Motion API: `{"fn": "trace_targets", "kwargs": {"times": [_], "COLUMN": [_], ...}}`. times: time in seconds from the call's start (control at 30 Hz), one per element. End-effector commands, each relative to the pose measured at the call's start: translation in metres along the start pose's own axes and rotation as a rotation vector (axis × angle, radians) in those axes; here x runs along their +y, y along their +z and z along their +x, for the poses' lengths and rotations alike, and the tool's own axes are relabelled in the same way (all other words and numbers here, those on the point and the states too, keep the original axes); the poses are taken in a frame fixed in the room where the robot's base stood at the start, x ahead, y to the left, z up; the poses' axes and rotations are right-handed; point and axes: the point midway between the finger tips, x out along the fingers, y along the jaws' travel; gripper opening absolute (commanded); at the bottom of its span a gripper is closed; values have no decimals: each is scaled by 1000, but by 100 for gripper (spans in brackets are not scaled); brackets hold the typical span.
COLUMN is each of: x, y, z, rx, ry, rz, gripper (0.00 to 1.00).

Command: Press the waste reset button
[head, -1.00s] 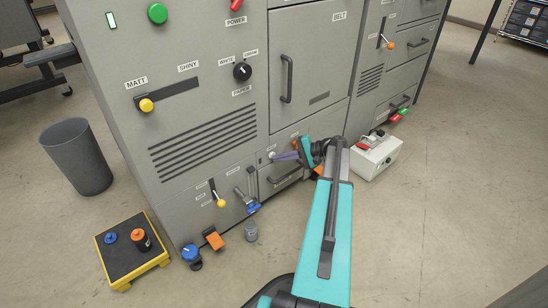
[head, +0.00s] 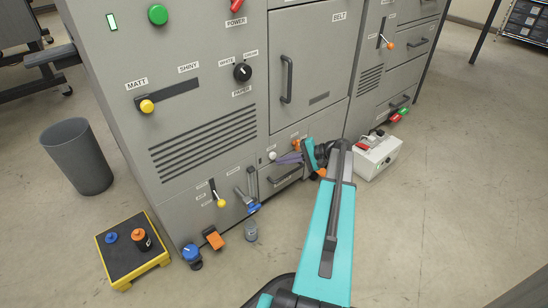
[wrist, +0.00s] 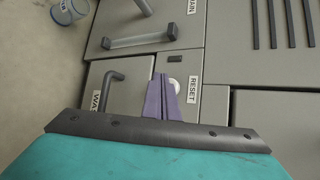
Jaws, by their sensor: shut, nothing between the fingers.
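The waste reset button (head: 272,155) is a round white knob low on the grey machine front, above a drawer. In the wrist view the white button (wrist: 174,84) sits beside the RESET label (wrist: 192,90), partly covered by my fingers. My gripper (head: 279,160) has purple fingers, closed together and empty, with tips just right of and slightly below the button in the head view. In the wrist view my gripper (wrist: 163,80) overlaps the button's edge. I cannot tell whether the tips touch the panel.
The waste drawer handle (wrist: 115,88) is close to my fingers. An orange knob (head: 295,145) is just above them. A white box (head: 378,157) stands on the floor to the right. Blue-handled valve parts (head: 253,208) and a grey jar (head: 251,231) are at the lower left.

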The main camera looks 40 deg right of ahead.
Motion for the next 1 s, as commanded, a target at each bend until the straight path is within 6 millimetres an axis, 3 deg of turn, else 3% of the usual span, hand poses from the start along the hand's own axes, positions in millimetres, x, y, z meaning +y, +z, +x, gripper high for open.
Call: {"fn": "trace_targets", "kwargs": {"times": [0.7, 1.0], "x": [22, 25], "y": [23, 25], "z": [-31, -33], "rx": [1, 0], "ry": [0, 0], "rz": [1, 0], "gripper": [0, 0]}}
